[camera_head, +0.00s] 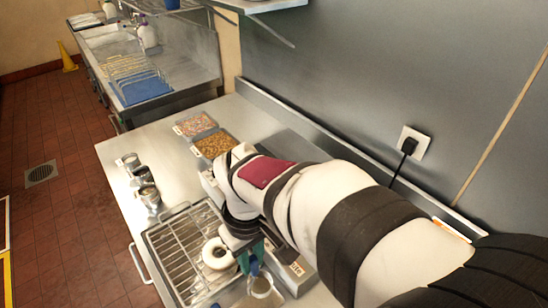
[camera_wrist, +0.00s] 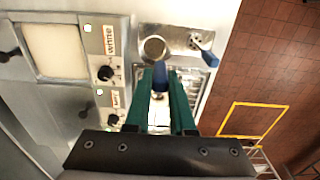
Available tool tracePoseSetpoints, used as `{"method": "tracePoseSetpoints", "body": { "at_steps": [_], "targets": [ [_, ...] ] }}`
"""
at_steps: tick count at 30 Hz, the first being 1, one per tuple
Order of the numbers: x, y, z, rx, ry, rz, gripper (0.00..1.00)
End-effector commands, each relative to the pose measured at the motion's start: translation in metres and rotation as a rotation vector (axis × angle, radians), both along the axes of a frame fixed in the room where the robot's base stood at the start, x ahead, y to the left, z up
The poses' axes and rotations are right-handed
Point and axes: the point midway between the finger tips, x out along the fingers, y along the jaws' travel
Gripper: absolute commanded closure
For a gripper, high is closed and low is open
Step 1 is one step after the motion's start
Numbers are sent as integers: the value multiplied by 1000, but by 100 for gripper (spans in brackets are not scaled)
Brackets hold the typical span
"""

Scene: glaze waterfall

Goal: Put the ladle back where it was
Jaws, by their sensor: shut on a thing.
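My gripper (camera_wrist: 161,84) has green fingers and is shut on the blue handle of the ladle (camera_wrist: 160,73). In the head view the gripper (camera_head: 255,258) is at the front edge of the wire rack, and a blue bit of the held ladle (camera_head: 253,269) shows below the fingers. The ladle's bowl is not clearly visible. A round metal holder (camera_wrist: 154,48) lies just beyond the fingertips in the wrist view. It also seems to show at the bottom of the head view (camera_head: 262,287).
A heated unit with knobs holds pale glaze (camera_wrist: 55,50). Another blue-handled tool (camera_wrist: 209,57) lies beside the holder. Small metal cups (camera_head: 147,193) and topping trays (camera_head: 214,145) stand farther back. My arm covers much of the counter.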

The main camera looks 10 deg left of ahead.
Motion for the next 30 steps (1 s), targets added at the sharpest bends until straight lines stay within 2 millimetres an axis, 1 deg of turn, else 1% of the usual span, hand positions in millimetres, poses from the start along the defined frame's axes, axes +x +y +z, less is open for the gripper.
{"method": "tracePoseSetpoints", "body": {
  "at_steps": [1,3,5,10,13,22,23,24,26,27,28,30],
  "targets": [
    [-1,-1,-14,-4,6,0,100],
    [-1,-1,-31,-4,6,-2,100],
    [-1,0,-40,-3,4,-1,100],
    [-1,0,-75,-3,6,-4,100],
    [0,0,-84,-1,2,-4,100],
    [0,0,-86,0,1,-4,100],
    [0,0,-86,0,1,-4,76],
    [0,0,-86,0,1,-4,69],
    [0,0,-86,0,1,-4,58],
    [0,0,-86,0,1,-4,51],
    [0,0,-86,0,1,-4,48],
    [0,0,-86,0,1,-4,48]
  ]
}}
